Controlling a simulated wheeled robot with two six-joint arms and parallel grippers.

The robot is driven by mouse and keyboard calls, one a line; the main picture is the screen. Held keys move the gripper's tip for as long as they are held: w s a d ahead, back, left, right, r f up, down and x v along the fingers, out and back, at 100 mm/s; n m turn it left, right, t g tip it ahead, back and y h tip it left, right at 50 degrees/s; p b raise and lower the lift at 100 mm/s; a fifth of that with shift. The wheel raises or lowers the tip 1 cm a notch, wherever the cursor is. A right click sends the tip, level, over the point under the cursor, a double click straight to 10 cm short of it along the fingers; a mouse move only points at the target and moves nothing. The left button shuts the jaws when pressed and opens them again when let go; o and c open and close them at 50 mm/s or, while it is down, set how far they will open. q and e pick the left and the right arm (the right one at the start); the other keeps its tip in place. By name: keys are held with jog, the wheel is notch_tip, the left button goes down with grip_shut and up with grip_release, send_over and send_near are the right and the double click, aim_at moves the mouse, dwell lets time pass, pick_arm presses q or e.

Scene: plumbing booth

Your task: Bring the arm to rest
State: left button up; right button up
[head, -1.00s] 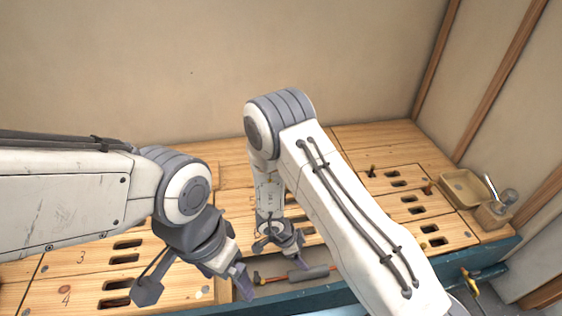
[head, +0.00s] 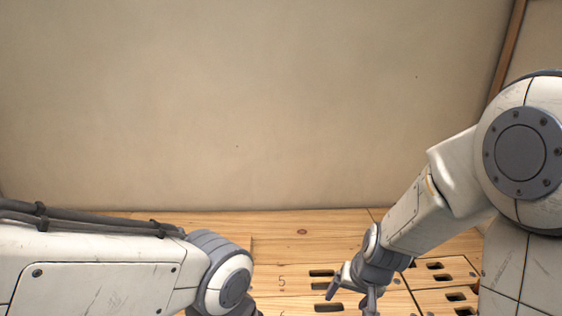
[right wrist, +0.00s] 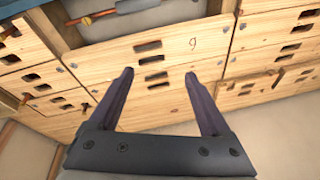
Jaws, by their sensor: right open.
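My right gripper (head: 352,296) is at the lower right of the head view, its arm coming in from the right. It is over the slotted wooden worktop (head: 285,222). In the right wrist view the gripper (right wrist: 158,75) has its two dark fingers apart with nothing between them. Beyond the fingers is a wooden panel (right wrist: 115,60) with dark slots and a number. My left arm enters at the lower left of the head view. Its gripper is outside the frame.
A bare beige wall (head: 250,100) fills the upper head view. In the right wrist view, an orange-tipped tool (right wrist: 90,17) lies in a recess at the top.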

jog(key=s+d+r+n+h, duration=0.1)
jog(key=s+d+r+n, duration=0.2)
jog(key=s+d, duration=0.1)
jog(key=s+a+r+n+g+p, duration=0.3)
jog(key=s+a+r+n+p, duration=0.4)
jog(key=s+a+r, duration=0.65)
notch_tip(320, 180, up, 37)
jog(key=p, duration=3.7)
jog(key=shift+s+a+f+y+p, duration=0.2)
jog(key=shift+s+y+p, duration=0.1)
jog(key=shift+y+p, duration=0.1)
